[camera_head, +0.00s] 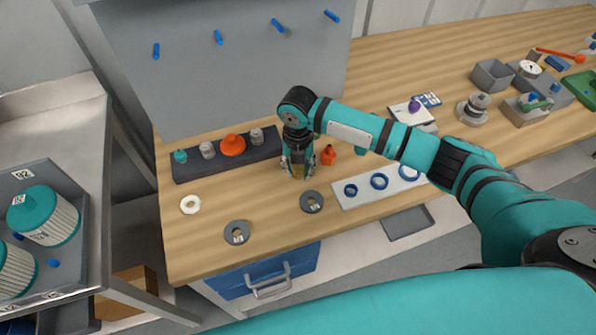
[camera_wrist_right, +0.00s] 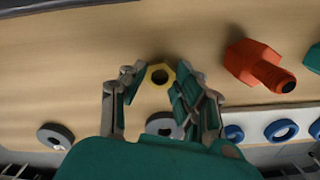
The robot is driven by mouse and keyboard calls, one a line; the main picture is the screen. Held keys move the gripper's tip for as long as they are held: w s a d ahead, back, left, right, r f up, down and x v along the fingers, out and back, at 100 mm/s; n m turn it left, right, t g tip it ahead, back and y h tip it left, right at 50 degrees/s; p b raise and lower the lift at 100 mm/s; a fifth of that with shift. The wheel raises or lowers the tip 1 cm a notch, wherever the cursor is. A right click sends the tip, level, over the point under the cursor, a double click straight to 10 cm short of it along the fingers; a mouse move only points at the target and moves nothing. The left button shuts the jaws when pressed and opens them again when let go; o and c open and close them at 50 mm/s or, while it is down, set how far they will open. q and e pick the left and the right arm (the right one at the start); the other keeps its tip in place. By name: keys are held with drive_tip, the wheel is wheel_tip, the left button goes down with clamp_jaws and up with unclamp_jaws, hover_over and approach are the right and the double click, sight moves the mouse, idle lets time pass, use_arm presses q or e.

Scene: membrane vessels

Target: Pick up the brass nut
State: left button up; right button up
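The brass nut (camera_wrist_right: 160,74), a yellow hexagonal ring with a dark hole, shows in the right wrist view between the fingertips of my right gripper (camera_wrist_right: 156,70). The right finger overlaps the nut's edge in that view; a small gap shows on the left side. My right gripper is open, pointing down over the wooden table in the head view (camera_head: 299,170). There the fingers mostly hide the nut. Whether the fingers touch it, I cannot tell. My left gripper is not in view.
A dark rack (camera_head: 190,171) with fittings lies behind. Grey rings (camera_head: 311,202) (camera_head: 237,232) lie in front, a white nut (camera_head: 190,204) at left. A pale plate (camera_head: 395,192) with blue rings lies right.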

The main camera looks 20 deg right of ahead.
drive_tip(key=c, duration=0.4)
clamp_jaws()
drive_tip(key=shift+r, duration=0.15)
